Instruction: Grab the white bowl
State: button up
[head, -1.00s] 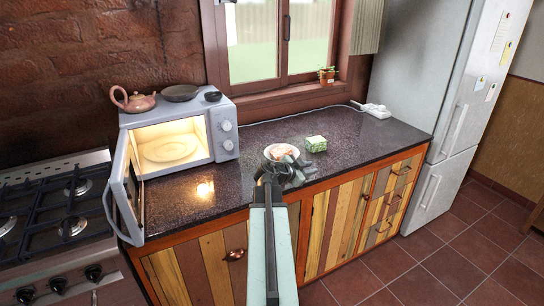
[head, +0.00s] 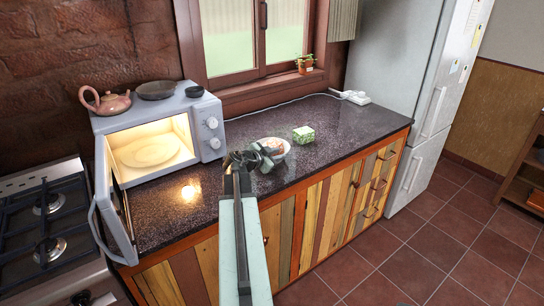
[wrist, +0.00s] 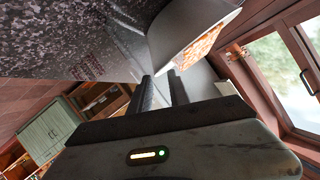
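The white bowl (head: 286,149) stands on the dark counter with pinkish-orange food in it. My gripper (head: 255,158) is at its left side in the head view and hides part of it. In the wrist view the bowl (wrist: 185,42) is large and close, just beyond the fingertips. My gripper's two dark fingers (wrist: 160,84) stand a little apart. The pale bowl side shows near the gap between them. I cannot tell whether the fingers touch the bowl.
A green patterned box (head: 303,134) sits right of the bowl. A lit microwave (head: 213,140) with its door open stands left, with a pink teapot (head: 108,102) and dark dishes on top. A white power strip (head: 355,97) lies at the back right. The counter around the bowl is mostly clear.

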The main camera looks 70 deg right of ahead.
jog(key=b+x, duration=0.1)
jog(key=x, duration=0.1)
jog(key=b+x, duration=0.1)
jog(key=x, duration=0.1)
jog(key=shift+w+d+f, duration=0.15)
jog(key=shift+d+f, duration=0.05)
jog(key=shift+f, duration=0.2)
jog(key=shift+d, duration=0.3)
grip_shut()
dwell(0.7)
